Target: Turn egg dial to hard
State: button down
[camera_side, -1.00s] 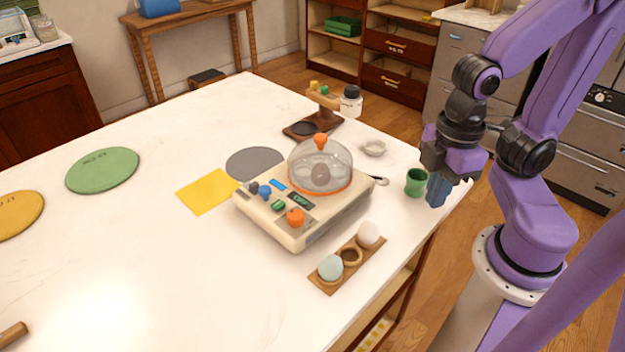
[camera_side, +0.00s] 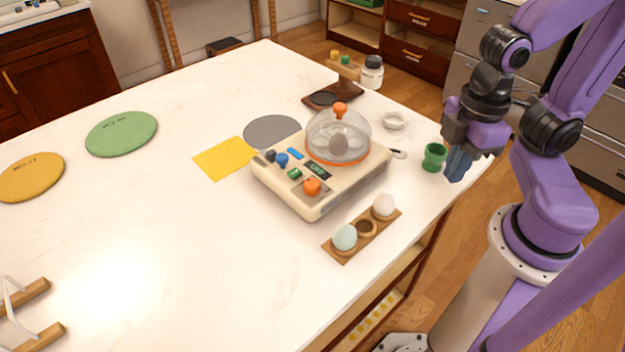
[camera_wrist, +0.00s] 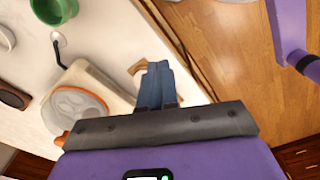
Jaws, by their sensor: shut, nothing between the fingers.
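The egg cooker (camera_side: 330,200) is a cream box on the white table, with a clear dome (camera_side: 340,130) that has an orange knob on top. The dial's markings are too small to read. My gripper (camera_side: 457,166) is shut and empty, over the table's right edge, right of the cooker and apart from it. In the wrist view my gripper's blue fingers (camera_wrist: 157,86) are together, and part of the cooker (camera_wrist: 95,95) shows.
A green cup (camera_side: 434,157) stands just left of my gripper. A wooden egg holder (camera_side: 366,228) with a pale blue egg and a white egg lies in front of the cooker. A yellow sheet (camera_side: 226,158) and grey disc (camera_side: 271,131) lie behind.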

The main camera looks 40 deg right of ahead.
jog(key=c, duration=1.3)
grip_release()
jog(key=shift+c, duration=0.2)
jog(key=o, duration=0.5)
jog(key=shift+w+a+r, duration=0.15)
jog(key=shift+w+a, duration=0.1)
jog(key=shift+a, duration=0.05)
jog(key=shift+o, duration=0.4)
jog(key=w+a+r+n, duration=0.5)
jog(key=w+a+n, duration=0.2)
jog(key=w+n, duration=0.2)
jog(key=shift+w+a+r, duration=0.15)
jog(key=shift+a, duration=0.25)
notch_tip(320, 180, up, 4)
jog(key=n, duration=1)
send_over(312, 183)
notch_tip(312, 183, down, 17)
